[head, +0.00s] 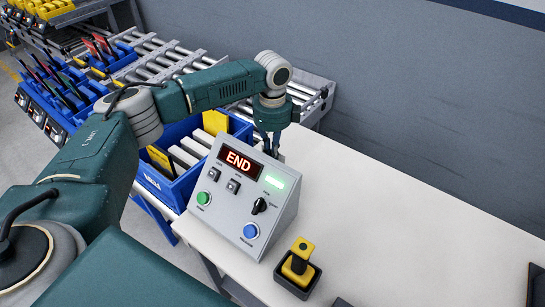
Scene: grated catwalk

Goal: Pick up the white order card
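I cannot make out a white order card for certain in the head view. My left arm reaches in from the left, and its gripper (270,146) points down just behind the top edge of a grey control box (283,219). Its dark fingers are small and partly hidden by the box, so I cannot tell whether they are open or shut, or whether they hold anything. The control box stands on a white table (400,220) and its display reads "END". My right gripper is out of view.
A blue bin (160,186) with yellow and pale pieces stands left of the box. A black holder with a yellow-topped piece (299,262) sits in front. A roller conveyor (160,55) runs behind, beside a grey wall (430,100). The table's right side is mostly clear.

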